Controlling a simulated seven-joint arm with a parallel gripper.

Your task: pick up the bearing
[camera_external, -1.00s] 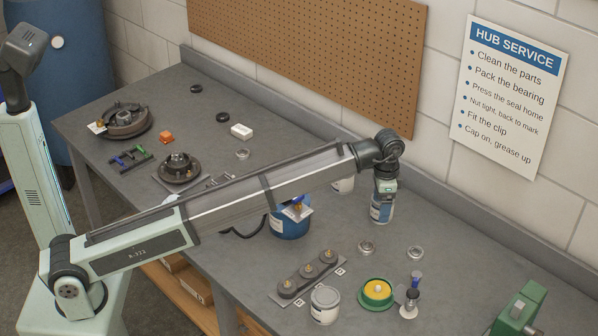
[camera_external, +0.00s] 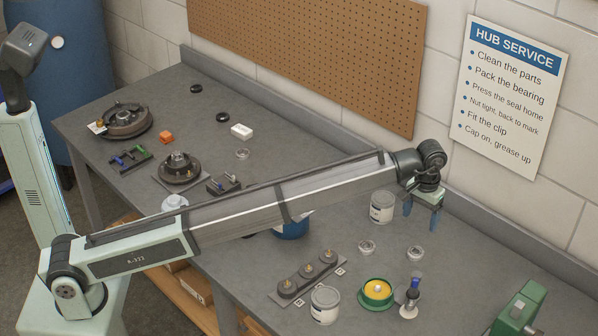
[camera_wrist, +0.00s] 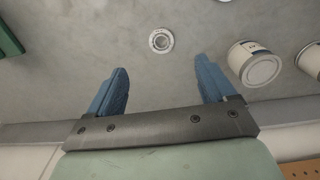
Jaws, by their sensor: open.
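My gripper (camera_external: 422,222) is open and empty, with blue fingers pointing down, above the right part of the bench near the wall. Small metal rings that look like bearings lie on the bench: one on the right (camera_external: 415,252), one left of it (camera_external: 367,247) and one farther back (camera_external: 242,154). In the wrist view one ring (camera_wrist: 161,40) lies flat, ahead of and between the open fingers (camera_wrist: 161,80), apart from them. It seems to be the right one.
A pale can (camera_external: 382,207) stands left of my gripper; cans also show in the wrist view (camera_wrist: 262,68). A yellow-topped green dish (camera_external: 376,292), an upright blue-topped tool (camera_external: 411,294) and a green vise-like block (camera_external: 518,312) stand nearer the front. Bench around the right ring is clear.

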